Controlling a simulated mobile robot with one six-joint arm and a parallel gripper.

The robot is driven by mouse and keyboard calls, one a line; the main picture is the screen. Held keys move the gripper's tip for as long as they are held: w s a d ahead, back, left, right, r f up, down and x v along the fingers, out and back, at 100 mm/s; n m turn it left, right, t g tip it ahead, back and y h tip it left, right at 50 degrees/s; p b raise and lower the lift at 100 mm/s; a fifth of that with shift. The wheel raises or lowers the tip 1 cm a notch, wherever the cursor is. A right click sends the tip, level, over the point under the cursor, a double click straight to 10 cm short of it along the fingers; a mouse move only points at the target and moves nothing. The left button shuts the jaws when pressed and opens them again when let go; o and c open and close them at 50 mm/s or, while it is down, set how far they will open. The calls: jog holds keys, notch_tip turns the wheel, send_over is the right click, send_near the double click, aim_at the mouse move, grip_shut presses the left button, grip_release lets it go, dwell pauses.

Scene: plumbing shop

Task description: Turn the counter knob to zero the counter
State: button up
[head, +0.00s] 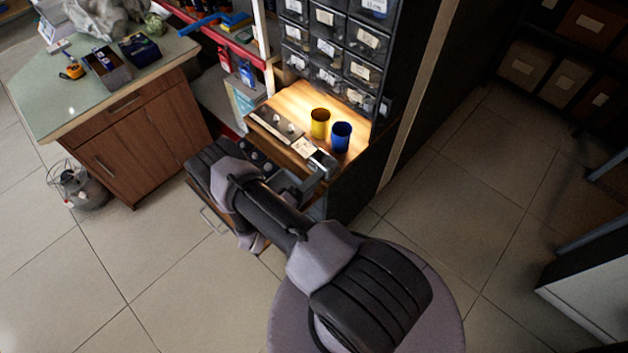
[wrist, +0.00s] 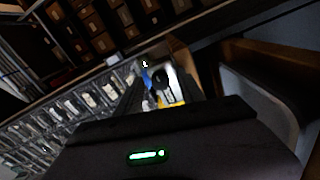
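A small grey counter (head: 322,160) stands at the front edge of the lit wooden shelf (head: 285,103). In the wrist view, a dark rounded part (wrist: 160,78), which looks like the counter knob, shows beside a pale surface (wrist: 173,77) between my fingers. My gripper (wrist: 162,84) is open, with one dark finger on each side of it. I cannot tell whether the fingers touch it. In the head view my arm covers much of the gripper, and I cannot make out the knob there.
A yellow cup (head: 320,123) and a blue cup (head: 341,136) stand just behind the counter. A grey strip with knobs (head: 276,124) lies to its left. Drawer bins (head: 335,45) rise behind. A green-topped workbench (head: 110,75) stands at left. Floor at right is clear.

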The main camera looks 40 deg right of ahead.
jog(key=s+a+p, duration=0.1)
jog(key=a+p, duration=0.1)
jog(key=a, duration=1.5)
jog(key=shift+s+a, duration=0.2)
